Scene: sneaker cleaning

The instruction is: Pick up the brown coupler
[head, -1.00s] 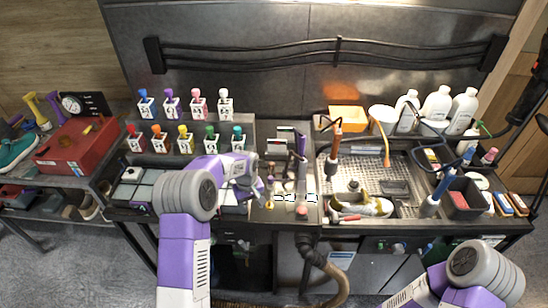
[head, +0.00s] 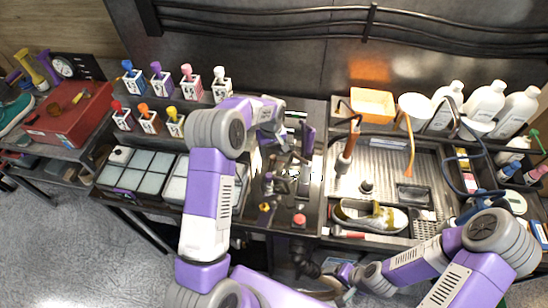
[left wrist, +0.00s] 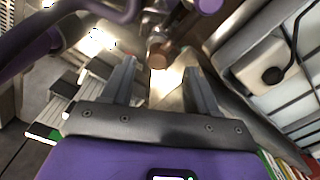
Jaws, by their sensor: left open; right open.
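A small brown, rounded end piece (left wrist: 160,55), which looks like the brown coupler, sits on a metal fitting in the left wrist view. It is just beyond the gap between my left fingertips (left wrist: 161,75). The fingers are apart and nothing is held between them. In the head view my left gripper (head: 284,152) points down over the dark middle section of the bench, and I cannot make out the coupler there. My right gripper (head: 345,272) is open at the lower middle, in front of the bench edge and small in view.
A sneaker (head: 370,215) lies in the sink tray at the right, with a red-handled tool (head: 350,234) in front. An orange-brown nozzle (head: 346,155) stands by the middle section. Grey-lidded bins (head: 150,170) are at the left. White bottles (head: 485,105) stand at the back right.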

